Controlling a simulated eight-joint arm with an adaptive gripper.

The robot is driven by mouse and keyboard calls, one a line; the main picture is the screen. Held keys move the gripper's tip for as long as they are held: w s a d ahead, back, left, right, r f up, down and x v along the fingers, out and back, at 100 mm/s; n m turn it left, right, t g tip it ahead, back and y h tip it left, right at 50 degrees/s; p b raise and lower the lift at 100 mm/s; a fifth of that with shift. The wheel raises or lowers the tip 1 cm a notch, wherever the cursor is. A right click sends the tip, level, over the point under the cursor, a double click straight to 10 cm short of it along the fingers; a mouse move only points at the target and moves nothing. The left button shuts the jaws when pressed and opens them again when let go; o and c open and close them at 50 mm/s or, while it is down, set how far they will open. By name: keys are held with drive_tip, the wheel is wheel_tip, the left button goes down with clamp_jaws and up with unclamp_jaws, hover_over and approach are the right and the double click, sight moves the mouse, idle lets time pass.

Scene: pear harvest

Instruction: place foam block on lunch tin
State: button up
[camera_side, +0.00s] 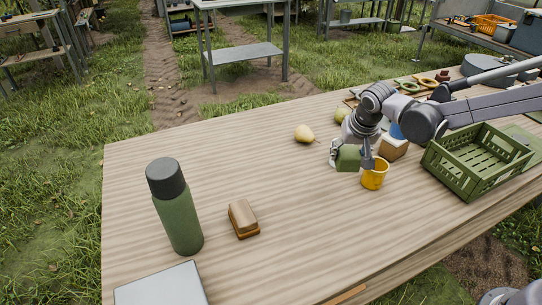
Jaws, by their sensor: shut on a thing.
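A green block (348,159), which looks like the foam block, is between the fingers of my gripper (350,162) at the right of the middle. My gripper is shut on it, and the fingers hide parts of its sides. I cannot tell whether the block touches the table. A flat silver-grey box (162,286), which looks like the lunch tin, lies at the near left edge of the picture and is partly cut off. Its visible top is bare. My gripper is far to the right of it and farther back.
A yellow cup (375,175) stands right beside my gripper. A green crate (476,164) and a tan box (394,148) are to the right. A green bottle (176,210) and a brown brush-like block (243,219) stand near the tin. A pear (304,134) lies behind. The wooden table's (285,225) middle is clear.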

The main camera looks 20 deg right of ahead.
drive_tip(key=a+r+n+y, duration=0.1)
drive_tip(key=a+n+y, duration=0.1)
drive_tip(key=a+n, duration=0.65)
drive_tip(key=a+r+n+y, duration=0.2)
drive_tip(key=a+n+y, duration=0.15)
drive_tip(key=a, duration=1.05)
drive_tip(key=s+a+r+n+g, duration=0.1)
drive_tip(key=s+a+n, duration=0.1)
drive_tip(key=a+n, duration=0.3)
drive_tip(key=s+a+r+n+g+y, duration=0.1)
drive_tip(key=s+a+n+g, duration=0.15)
drive_tip(key=a, duration=0.45)
drive_tip(key=s+a+r+n+g, duration=0.1)
drive_tip(key=s+a+n, duration=0.2)
drive_tip(key=a, duration=0.3)
approach(149, 301)
drive_tip(key=shift+a+r+n, duration=0.1)
drive_tip(key=shift+a+n, duration=0.15)
drive_tip(key=shift+a, duration=0.4)
drive_tip(key=shift+s+a+f, duration=0.2)
drive_tip(key=shift+a+f, duration=0.1)
drive_tip(key=shift+f, duration=1.9)
drive_tip(key=o, duration=1)
drive_tip(key=shift+f, duration=0.15)
drive_tip(key=shift+o, duration=0.2)
